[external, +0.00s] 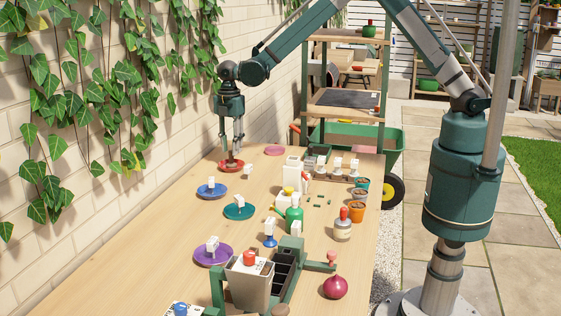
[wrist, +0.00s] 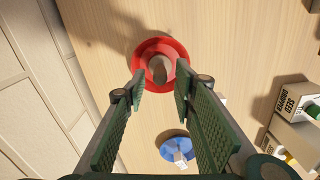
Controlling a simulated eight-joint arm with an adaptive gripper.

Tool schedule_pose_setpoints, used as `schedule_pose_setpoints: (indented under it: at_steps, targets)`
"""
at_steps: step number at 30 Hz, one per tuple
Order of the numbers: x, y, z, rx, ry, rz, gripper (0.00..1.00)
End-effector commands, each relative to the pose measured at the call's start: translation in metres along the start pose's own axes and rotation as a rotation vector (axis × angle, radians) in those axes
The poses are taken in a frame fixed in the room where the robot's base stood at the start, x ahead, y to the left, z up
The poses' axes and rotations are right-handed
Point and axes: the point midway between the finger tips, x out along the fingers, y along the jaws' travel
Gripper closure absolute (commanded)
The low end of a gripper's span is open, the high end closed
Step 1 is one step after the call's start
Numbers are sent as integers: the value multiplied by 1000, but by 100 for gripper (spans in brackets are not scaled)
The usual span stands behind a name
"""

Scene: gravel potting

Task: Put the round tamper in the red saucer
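The red saucer (external: 222,167) lies on the table under my gripper; it also shows in the wrist view (wrist: 141,55), near the top. A brownish, rounded object (wrist: 160,69), probably the round tamper, is within the saucer's rim. Its full shape and whether it stands upright are unclear. My gripper (external: 231,151) points down over the saucer. In the wrist view its two green-padded fingers (wrist: 160,87) are apart, with a clear gap between their tips and nothing visibly clamped. The object lies just beyond the tips in that view, apparently free of both fingers.
Blue (external: 203,192), teal (external: 231,214) and purple (external: 202,258) saucers lie nearer the camera, each with a white-tagged item. A white seed dropper box (wrist: 293,104), small pots and other tools crowd the right. An ivy-covered wall borders the left. Bare wood surrounds the red saucer.

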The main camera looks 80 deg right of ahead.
Motion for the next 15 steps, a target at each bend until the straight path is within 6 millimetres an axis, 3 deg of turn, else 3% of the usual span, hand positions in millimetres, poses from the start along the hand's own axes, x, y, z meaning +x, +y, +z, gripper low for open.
schedule_pose_setpoints:
  at_steps: [15]
  targets:
    - [-80, 0, 0, 0, 0, 0, 73]
